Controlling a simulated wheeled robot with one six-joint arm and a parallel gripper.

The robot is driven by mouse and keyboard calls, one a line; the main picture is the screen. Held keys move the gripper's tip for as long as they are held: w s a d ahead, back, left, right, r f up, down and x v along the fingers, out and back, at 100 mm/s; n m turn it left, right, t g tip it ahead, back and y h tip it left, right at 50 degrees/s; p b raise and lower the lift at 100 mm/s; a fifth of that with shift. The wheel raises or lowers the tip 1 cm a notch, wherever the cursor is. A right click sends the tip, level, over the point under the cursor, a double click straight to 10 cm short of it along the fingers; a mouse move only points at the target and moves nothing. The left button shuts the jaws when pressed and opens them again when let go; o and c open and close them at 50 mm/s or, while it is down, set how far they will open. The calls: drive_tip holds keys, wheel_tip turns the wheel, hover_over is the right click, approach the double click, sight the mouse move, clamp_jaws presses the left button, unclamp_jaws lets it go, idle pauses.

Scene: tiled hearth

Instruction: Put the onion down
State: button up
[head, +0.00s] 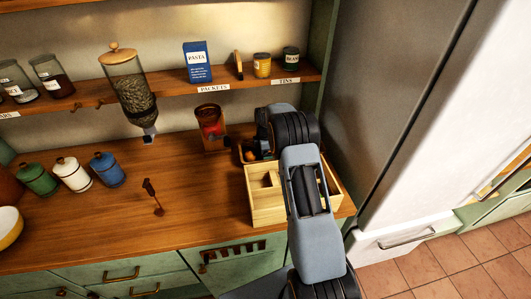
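My arm reaches over the wooden counter from the lower right, and its wrist end is at the back right. My gripper (262,140) is largely hidden by the wrist, and I cannot see its fingers clearly. A small orange-brown round thing (250,155) shows just left of and below the wrist, at a dark-edged holder. It may be the onion, but it is too small and covered to tell, nor can I tell if it is held. A pale wooden box with compartments (264,212) stands in front of it, partly covered by my arm.
A brown container with a red patch (210,130) stands left of the wrist. A glass dispenser (132,90) hangs from the shelf (190,91). Green (37,180), white (72,175) and blue (106,168) canisters stand left. The counter's middle is mostly clear, with a small dark tool (153,197).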

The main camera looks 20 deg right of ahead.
wheel_tip(320, 180, up, 12)
drive_tip(key=b, duration=0.2)
drive_tip(key=s+a+r+m+t, duration=0.1)
drive_tip(key=s+a+r+m, duration=0.35)
drive_tip(key=s+r, duration=0.3)
drive_tip(key=s+a+m+t, duration=0.1)
drive_tip(key=s+a+m, duration=0.2)
drive_tip(key=s, duration=0.8)
drive_tip(key=s+a+m+t, duration=0.2)
drive_tip(key=s+a+m, duration=0.2)
drive_tip(key=s+m, duration=0.4)
drive_tip(key=s, duration=0.4)
drive_tip(key=shift+a, duration=0.2)
drive_tip(key=shift+r, duration=0.1)
drive_tip(key=shift+c, duration=0.4)
